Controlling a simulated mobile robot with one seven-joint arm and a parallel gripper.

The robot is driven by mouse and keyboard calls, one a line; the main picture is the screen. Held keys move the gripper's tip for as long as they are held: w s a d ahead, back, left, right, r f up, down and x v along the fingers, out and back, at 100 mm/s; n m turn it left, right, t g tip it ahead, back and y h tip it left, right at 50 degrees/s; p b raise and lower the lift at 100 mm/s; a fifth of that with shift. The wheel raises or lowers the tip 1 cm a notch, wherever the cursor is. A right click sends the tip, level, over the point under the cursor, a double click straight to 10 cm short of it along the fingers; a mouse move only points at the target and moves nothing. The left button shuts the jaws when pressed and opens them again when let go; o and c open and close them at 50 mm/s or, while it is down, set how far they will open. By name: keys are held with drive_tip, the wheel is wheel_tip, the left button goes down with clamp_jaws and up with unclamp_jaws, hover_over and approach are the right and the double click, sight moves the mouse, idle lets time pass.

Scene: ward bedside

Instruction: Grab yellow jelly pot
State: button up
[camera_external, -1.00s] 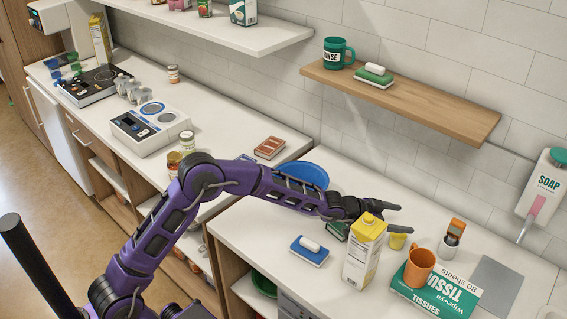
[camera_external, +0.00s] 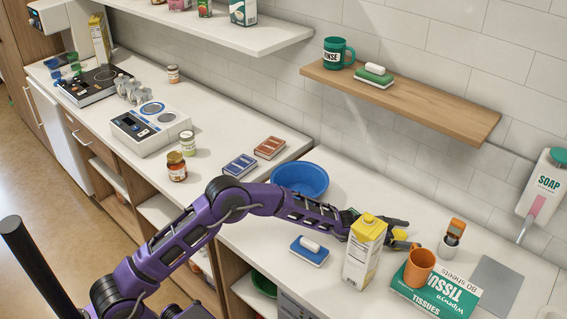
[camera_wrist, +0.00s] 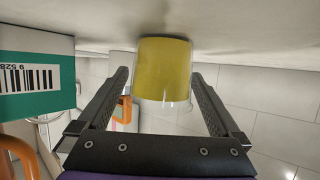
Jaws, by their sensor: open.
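The yellow jelly pot (camera_wrist: 163,68) stands on the counter, centred in the upside-down wrist view. It is yellow inside a clear cup. My gripper (camera_wrist: 160,78) is open, with a finger on either side of the pot; a gap shows beside each finger. In the external view my gripper (camera_external: 403,234) is low over the counter behind the yellow-and-white carton (camera_external: 364,254). Only a small part of the pot (camera_external: 399,234) shows there, between the fingers; the carton and my gripper hide the rest.
The carton stands close in front of my gripper. A blue sponge-like block (camera_external: 310,252) and a blue bowl (camera_external: 300,179) lie left.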

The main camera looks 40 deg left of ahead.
drive_tip(key=c, duration=1.4)
drive_tip(key=shift+r, duration=0.1)
